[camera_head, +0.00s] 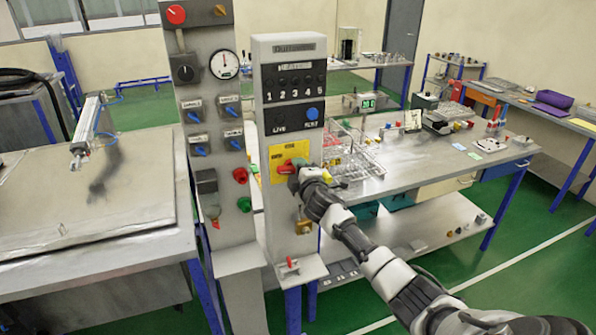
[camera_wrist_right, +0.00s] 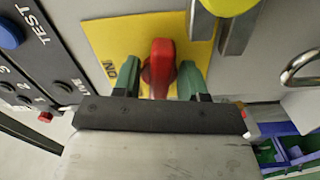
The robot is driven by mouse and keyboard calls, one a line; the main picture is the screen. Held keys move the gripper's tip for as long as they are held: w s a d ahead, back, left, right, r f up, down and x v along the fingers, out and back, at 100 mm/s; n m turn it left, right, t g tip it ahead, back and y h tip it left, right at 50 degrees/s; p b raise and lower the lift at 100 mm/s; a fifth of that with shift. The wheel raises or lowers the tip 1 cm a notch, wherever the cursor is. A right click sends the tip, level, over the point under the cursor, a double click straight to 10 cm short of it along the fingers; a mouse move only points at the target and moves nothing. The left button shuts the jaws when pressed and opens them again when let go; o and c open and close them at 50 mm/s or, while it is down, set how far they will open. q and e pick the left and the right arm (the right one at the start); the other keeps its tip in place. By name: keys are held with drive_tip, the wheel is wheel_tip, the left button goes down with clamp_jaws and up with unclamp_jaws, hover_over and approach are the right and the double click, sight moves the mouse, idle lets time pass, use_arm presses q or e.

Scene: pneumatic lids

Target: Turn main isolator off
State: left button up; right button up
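The main isolator is a red rotary handle (camera_head: 286,167) on a yellow plate (camera_head: 277,156), low on the front of the grey control column. In the right wrist view the red handle (camera_wrist_right: 161,68) stands upright in the picture, with the word "ON" on the yellow plate (camera_wrist_right: 110,35) to its left. My right gripper (camera_head: 294,172) is at the handle. In the right wrist view its green fingers (camera_wrist_right: 161,80) are on either side of the handle, with narrow gaps showing, so it looks open around it. The handle's lower part is hidden. My left gripper is not in view.
Above the isolator are numbered buttons (camera_head: 294,82) and a blue TEST button (camera_head: 312,113). A padlock-like brass item (camera_head: 303,227) hangs below. A second column (camera_head: 212,100) with gauge and valves stands left. A workbench (camera_head: 420,160) stands behind my right arm.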

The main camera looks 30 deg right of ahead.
drive_tip(key=shift+c, duration=0.8)
drive_tip(key=shift+r+n, duration=0.1)
drive_tip(key=shift+n, duration=1.1)
drive_tip(key=o, duration=0.5)
drive_tip(key=shift+b+v, duration=1.55)
drive_tip(key=shift+v, duration=3.85)
